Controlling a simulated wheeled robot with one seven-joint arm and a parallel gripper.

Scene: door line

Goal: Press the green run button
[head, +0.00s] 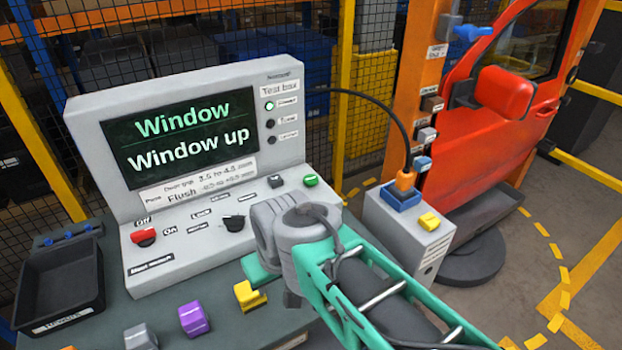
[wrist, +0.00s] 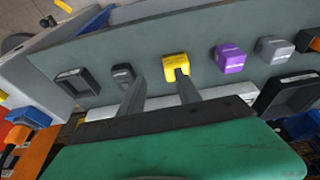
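The green run button (head: 310,180) sits at the right end of the sloped control panel of the grey test box (head: 180,262), below the screen. It stands proud of the panel and nothing touches it. My gripper (head: 262,272) is in front of the panel's right part, low and nearer than the button; its fingertips are mostly hidden in the head view. In the wrist view my gripper (wrist: 160,76) has two grey fingers apart with nothing held between them. The right fingertip overlaps a yellow block (wrist: 175,66) in the picture; contact cannot be told. I cannot make out the green button there.
The screen (head: 185,135) reads "Window, Window up". A red knob (head: 143,237) and a black knob (head: 233,223) are on the panel. A purple block (head: 193,318) and black tray (head: 62,285) are on the bench. A grey pedestal (head: 405,245) and red door (head: 510,130) stand right.

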